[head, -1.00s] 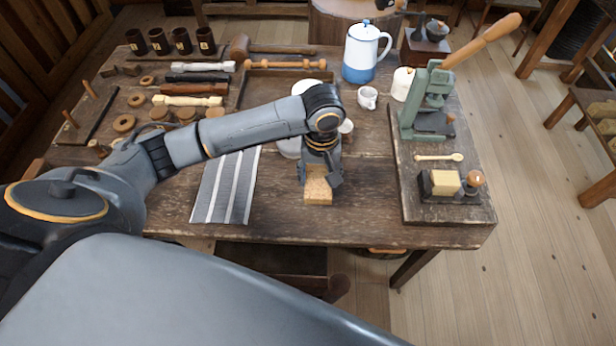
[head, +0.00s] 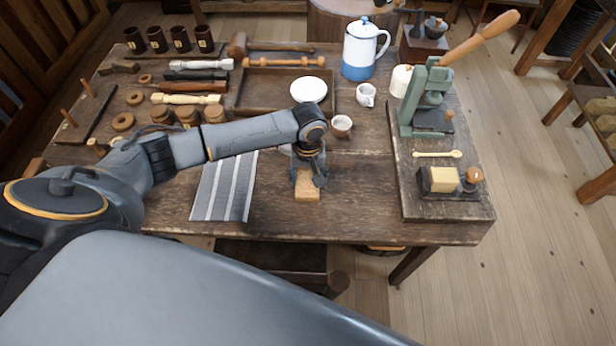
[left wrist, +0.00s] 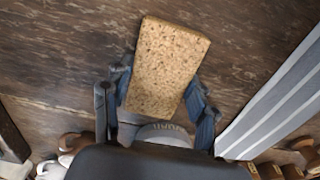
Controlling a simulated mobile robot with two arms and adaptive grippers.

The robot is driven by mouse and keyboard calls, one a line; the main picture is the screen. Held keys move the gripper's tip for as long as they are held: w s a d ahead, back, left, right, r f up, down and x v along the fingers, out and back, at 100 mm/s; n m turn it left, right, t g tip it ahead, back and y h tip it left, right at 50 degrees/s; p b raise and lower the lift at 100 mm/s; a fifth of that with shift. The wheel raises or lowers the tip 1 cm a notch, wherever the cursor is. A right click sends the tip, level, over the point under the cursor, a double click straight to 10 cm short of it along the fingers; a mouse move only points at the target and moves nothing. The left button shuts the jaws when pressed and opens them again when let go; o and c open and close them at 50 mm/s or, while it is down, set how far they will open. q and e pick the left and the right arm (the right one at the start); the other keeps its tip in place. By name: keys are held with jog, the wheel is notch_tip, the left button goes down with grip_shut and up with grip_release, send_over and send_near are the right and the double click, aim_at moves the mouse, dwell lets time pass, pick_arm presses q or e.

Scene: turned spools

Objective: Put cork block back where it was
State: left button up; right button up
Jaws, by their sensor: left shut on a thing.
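The cork block (head: 306,188) is a speckled tan slab near the front middle of the table, just right of the striped cloth (head: 225,188). My left gripper (head: 309,176) points down and is shut on the block. In the left wrist view the cork block (left wrist: 166,66) sticks out between the two fingers of my left gripper (left wrist: 158,98). I cannot tell whether the block touches the table. My right gripper is not in view.
A small cup (head: 342,125), a white mug (head: 366,95) and a blue-white pot (head: 361,50) stand behind. A board (head: 408,200) with a green press (head: 428,95) is at right. The table front between block and board is clear.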

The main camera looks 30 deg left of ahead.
aim_at(308, 179)
pick_arm(q)
jog(key=shift+f, duration=0.1)
jog(key=o, duration=1.1)
notch_tip(308, 179, up, 12)
jog(key=shift+d, duration=0.1)
